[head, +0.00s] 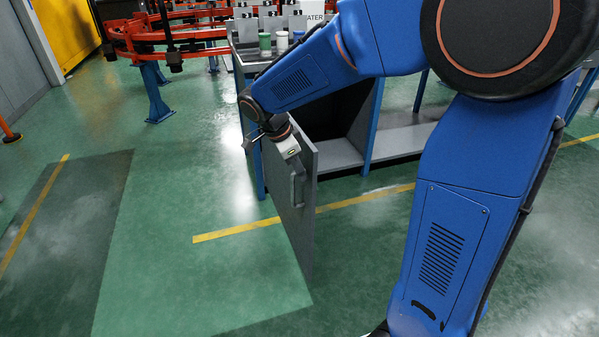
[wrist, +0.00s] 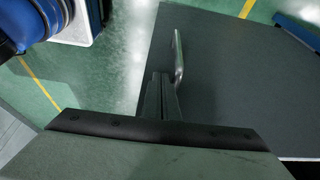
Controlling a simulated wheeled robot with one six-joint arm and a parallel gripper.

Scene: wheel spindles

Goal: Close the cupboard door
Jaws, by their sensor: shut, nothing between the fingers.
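The grey cupboard door (head: 302,228) stands open, swung out from the cupboard (head: 345,153) under the bench. Its dark interior and lower shelf are visible. A bar handle (head: 298,189) is on the door's face. My gripper (head: 293,160) is at the door's upper part, just above the handle. In the wrist view the door (wrist: 235,75) fills the right side and the metal handle (wrist: 178,55) stands out from it. My gripper (wrist: 158,80) has its fingers shut and empty, beside the handle. I cannot tell whether they touch the handle or door.
The bench top holds a green-and-white container (head: 265,44) and other small items. Red frames (head: 150,35) on blue legs stand at the back left. The green floor (head: 180,220) left of the door is clear, with yellow lines (head: 240,229).

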